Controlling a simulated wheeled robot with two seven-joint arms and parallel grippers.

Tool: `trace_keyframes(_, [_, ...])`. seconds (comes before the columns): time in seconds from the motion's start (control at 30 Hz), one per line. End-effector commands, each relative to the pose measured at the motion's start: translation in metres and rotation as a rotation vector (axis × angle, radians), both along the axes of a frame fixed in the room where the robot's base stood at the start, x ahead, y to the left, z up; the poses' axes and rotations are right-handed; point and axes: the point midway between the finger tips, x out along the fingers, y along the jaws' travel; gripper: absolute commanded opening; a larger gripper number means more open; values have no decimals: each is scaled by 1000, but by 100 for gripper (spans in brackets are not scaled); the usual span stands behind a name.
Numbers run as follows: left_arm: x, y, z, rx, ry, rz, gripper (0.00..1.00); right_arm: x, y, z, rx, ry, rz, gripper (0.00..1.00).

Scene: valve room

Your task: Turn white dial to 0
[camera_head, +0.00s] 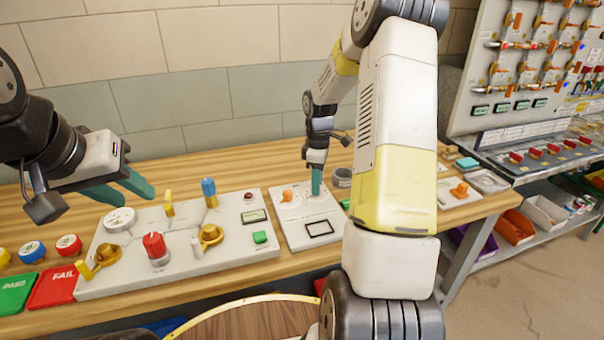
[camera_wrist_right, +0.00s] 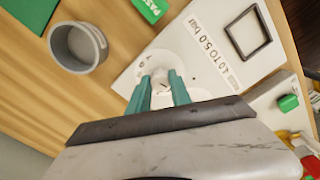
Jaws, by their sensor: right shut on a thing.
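In the head view my right gripper (camera_head: 316,182) points straight down at this panel (camera_head: 305,218) and covers the dial. My left gripper (camera_head: 124,188) is open and empty above the left end of the larger panel.
The larger panel (camera_head: 190,262) holds a red knob (camera_head: 154,245), levers and a green button. An orange knob (camera_head: 287,195) and a black-framed window (camera_head: 320,228) are on the small panel. A grey cup (camera_wrist_right: 77,46) stands close by. PASS and FAIL plates lie at the left.

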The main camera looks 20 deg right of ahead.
Motion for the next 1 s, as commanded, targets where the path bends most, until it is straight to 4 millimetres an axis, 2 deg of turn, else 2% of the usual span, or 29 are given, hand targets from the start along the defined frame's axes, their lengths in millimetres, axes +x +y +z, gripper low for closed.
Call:
trace_keyframes(0.53, [0, 0, 0, 0, 0, 0, 36, 1, -1, 1, -1, -3, 24, 0])
trace_keyframes(0.57, [0, 0, 0, 0, 0, 0, 36, 1, -1, 1, -1, -3, 24, 29])
trace_keyframes(0.67, [0, 0, 0, 0, 0, 0, 36, 1, -1, 1, -1, -2, 24, 47])
trace_keyframes(1.0, [0, 0, 0, 0, 0, 0, 36, 0, 0, 3, -1, -2, 23, 47])
